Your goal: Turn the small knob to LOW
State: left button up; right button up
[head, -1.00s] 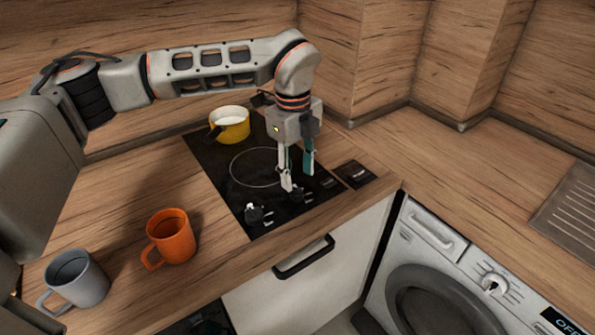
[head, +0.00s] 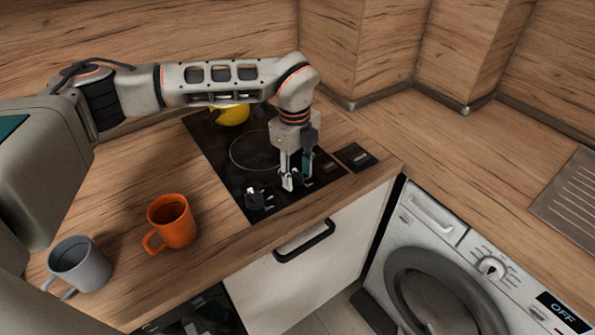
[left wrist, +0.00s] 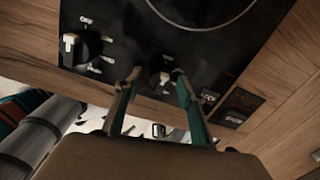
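The black hob (head: 226,160) carries two dark knobs near its front edge. The larger knob (head: 257,199) is on the left and also shows with its white bar in the left wrist view (left wrist: 72,46). The small knob (left wrist: 163,79) has a pale bar and lies between my left gripper's fingertips in the left wrist view. My left gripper (head: 295,182) points down over it with its fingers apart. I cannot tell whether the fingers touch it. In the head view the fingers mostly hide the small knob, and its marks are too small to read. My right gripper is not in view.
A yellow pot (head: 234,116) stands at the hob's back, partly behind my arm. An orange mug (head: 176,226) and a grey mug (head: 82,268) stand on the counter at left. A dark panel (head: 356,157) lies right of the hob. A washing machine (head: 440,248) is at right.

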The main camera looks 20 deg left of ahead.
pick_arm(q)
jog(key=c, duration=1.1)
